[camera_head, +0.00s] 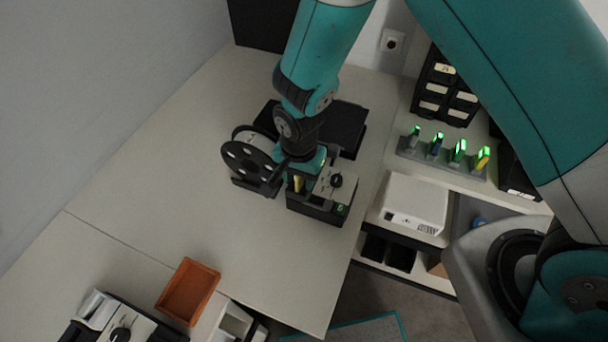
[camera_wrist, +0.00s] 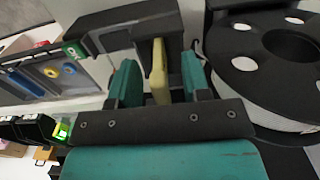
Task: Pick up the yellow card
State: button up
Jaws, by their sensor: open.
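The yellow card (camera_wrist: 159,72) stands on edge in the wrist view, between the two teal fingers of my gripper (camera_wrist: 158,80). Its upper end meets a black device (camera_wrist: 118,32). The fingers are open, with a visible gap on each side of the card. In the head view a small part of the yellow card (camera_head: 298,184) shows beside the black device (camera_head: 322,205) on the table. My gripper (camera_head: 299,176) is down at that device, and its fingers are mostly hidden there by my arm.
A black and white spool (camera_head: 250,160) stands close to the left of my gripper. An orange tray (camera_head: 188,291) sits at the front. A white box (camera_head: 414,204) and a rack of green-lit handles (camera_head: 443,155) are on the right shelf. The table's left part (camera_head: 150,170) is clear.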

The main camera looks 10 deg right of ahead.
grip_shut()
notch_tip(320, 180, up, 20)
jog(key=b, duration=0.4)
jog(key=shift+b, duration=0.4)
